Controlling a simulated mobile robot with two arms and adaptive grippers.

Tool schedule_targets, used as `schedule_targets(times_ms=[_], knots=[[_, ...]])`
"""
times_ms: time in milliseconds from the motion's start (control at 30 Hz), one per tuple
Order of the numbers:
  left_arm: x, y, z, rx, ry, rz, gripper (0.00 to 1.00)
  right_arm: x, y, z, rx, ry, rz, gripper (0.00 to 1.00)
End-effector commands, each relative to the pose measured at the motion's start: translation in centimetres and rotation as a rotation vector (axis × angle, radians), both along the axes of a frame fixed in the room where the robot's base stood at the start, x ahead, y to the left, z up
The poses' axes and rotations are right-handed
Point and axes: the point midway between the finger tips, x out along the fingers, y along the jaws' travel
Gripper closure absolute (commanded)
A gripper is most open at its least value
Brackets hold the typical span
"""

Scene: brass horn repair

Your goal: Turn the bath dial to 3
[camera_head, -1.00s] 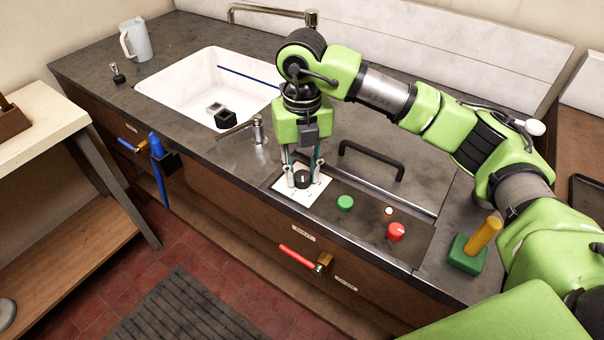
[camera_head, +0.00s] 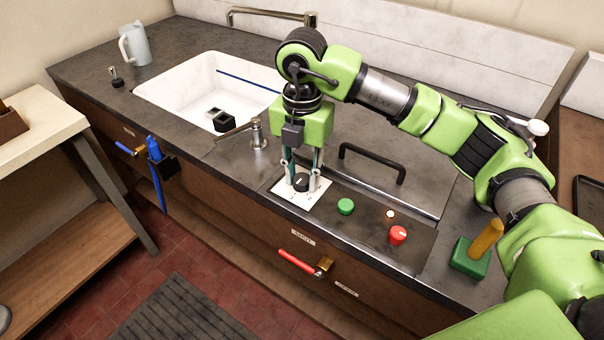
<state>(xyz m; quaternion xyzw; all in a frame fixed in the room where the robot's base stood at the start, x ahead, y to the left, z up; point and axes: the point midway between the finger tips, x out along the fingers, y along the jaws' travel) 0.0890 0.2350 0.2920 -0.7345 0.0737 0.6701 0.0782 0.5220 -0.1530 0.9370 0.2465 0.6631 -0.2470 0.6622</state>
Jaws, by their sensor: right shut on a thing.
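The bath dial is a small black knob (camera_head: 301,182) with a light pointer line, on a white plate (camera_head: 300,199) set in the dark control panel on the counter. My right gripper (camera_head: 301,184) points down over the plate, its two fingers on either side of the knob and shut on it. The pointer mark on the knob is small, and the numbers on the plate are too small to read. My left gripper is not in view.
A green button (camera_head: 346,206), a small lit lamp (camera_head: 390,215) and a red knob (camera_head: 398,235) are right of the dial. A black handle (camera_head: 372,158) stands behind them. A white sink (camera_head: 190,85) lies to the left, with a tap (camera_head: 258,132) nearby.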

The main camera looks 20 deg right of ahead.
Motion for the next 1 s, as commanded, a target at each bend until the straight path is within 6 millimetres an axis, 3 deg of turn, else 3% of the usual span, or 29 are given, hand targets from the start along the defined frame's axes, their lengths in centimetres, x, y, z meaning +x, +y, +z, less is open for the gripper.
schedule_targets(times_ms=[467,500,567,1000], knots=[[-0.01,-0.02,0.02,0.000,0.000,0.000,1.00,0.24,-0.06,0.31,0.001,-0.009,-0.019,0.95],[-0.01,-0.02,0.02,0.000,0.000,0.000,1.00,0.24,-0.06,0.32,0.001,-0.009,-0.018,0.69],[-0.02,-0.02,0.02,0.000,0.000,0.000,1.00,0.22,-0.06,0.30,0.001,-0.008,-0.018,0.57],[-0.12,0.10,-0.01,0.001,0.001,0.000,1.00,0.13,0.01,0.92,0.001,-0.005,-0.015,0.57]])
